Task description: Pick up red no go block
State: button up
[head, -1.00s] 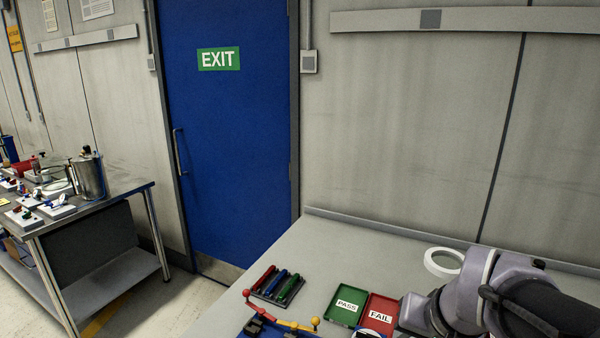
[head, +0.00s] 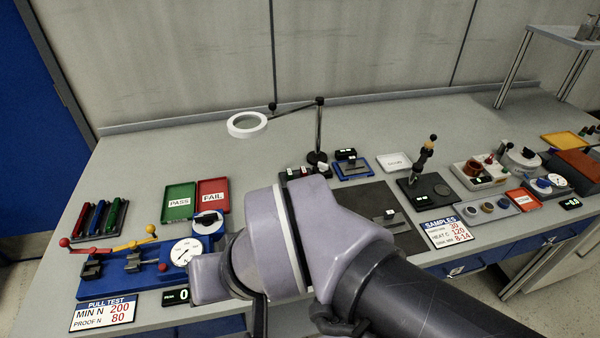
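I cannot make out a red no go block for certain. A small dark rack (head: 293,174) with green and reddish pieces and small labels stands behind my arm, left of the magnifier's post; its pieces are too small to tell apart. My arm's grey and black links fill the lower middle of the head view and hide part of the bench. My gripper's fingers do not show.
A green PASS tray (head: 180,202) and red FAIL tray (head: 213,196) lie left of my arm. A pull tester (head: 140,275) stands in front of them. A ring magnifier (head: 247,125) overhangs the bench. Instruments crowd the right; the back strip is clear.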

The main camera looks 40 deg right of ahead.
aim_at(302, 171)
jog(key=i+z, duration=0.15)
jog(key=z, duration=0.3)
jog(key=i+l+z, duration=0.1)
jog(key=z, duration=0.35)
jog(key=i+z, duration=0.2)
jog(key=z, duration=0.25)
